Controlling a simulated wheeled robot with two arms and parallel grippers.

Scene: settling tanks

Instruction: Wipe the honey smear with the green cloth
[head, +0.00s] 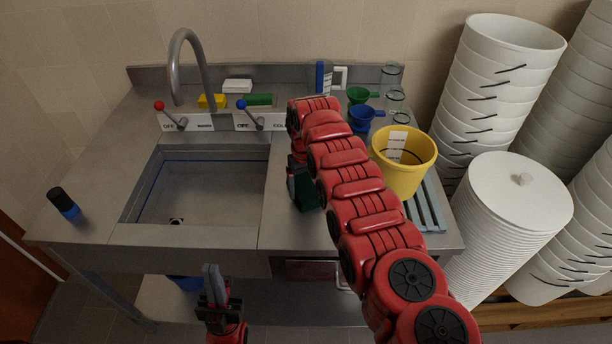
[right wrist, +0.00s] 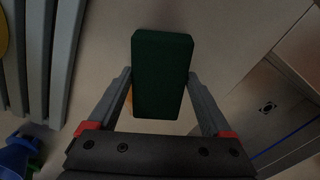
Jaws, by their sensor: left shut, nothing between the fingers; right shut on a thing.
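The green cloth (right wrist: 163,75), a dark folded block, is between the fingers of my right gripper (right wrist: 160,78). My right gripper is shut on it, just above or on the steel counter right of the sink; I cannot tell if it touches. In the head view the cloth (head: 309,196) is partly hidden by my red right arm. A small amber patch (right wrist: 127,106) shows beside the cloth in the right wrist view, probably the honey smear, mostly hidden. My left gripper (head: 211,272) is shut and empty, low in front of the sink counter.
The sink basin (head: 205,190) lies to the left. A yellow bucket (head: 404,172), a grey rack (head: 428,208), funnels (head: 360,116) and glass jars (head: 390,76) crowd the counter's right side. The counter's front strip is clear.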

